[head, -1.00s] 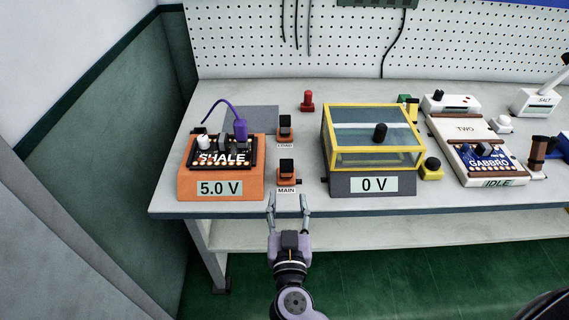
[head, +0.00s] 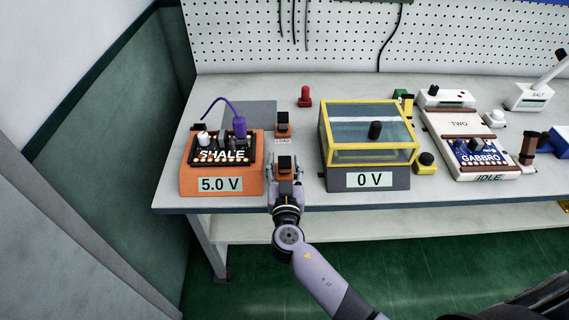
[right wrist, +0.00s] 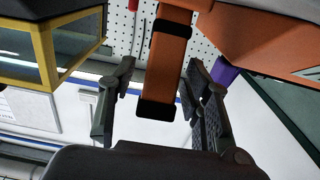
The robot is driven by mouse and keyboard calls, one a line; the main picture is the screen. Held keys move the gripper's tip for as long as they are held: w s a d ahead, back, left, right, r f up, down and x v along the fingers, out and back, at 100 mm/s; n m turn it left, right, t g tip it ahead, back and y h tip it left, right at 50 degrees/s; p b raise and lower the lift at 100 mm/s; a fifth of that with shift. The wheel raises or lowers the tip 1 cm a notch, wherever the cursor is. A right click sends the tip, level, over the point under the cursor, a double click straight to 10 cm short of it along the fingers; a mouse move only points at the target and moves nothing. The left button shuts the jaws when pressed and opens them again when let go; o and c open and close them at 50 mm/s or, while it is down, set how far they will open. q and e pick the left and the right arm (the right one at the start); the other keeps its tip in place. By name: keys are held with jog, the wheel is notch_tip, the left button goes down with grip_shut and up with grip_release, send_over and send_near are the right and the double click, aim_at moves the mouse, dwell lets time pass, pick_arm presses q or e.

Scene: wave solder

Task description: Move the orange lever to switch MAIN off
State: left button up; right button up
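The MAIN switch (head: 285,163), orange with a black top, stands near the bench's front edge, right of the orange SHALE unit (head: 188,184), which reads 5.0 V. My right gripper (head: 285,171) is open, with one finger on each side of the MAIN switch. In the right wrist view, an orange part with black ends (right wrist: 165,68) shows between the open fingers (right wrist: 160,88), with a visible gap on the left. I cannot tell whether the right finger touches it. The MAIN label is hidden by my gripper. My left gripper is not in view.
The LOAD switch (head: 283,127) stands just behind MAIN. A yellow-framed clear box on a grey base (head: 322,174) reads 0 V, close on the right. A red object (head: 305,97) stands farther back.

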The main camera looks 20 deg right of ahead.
grip_shut()
dwell(0.3)
dwell(0.4)
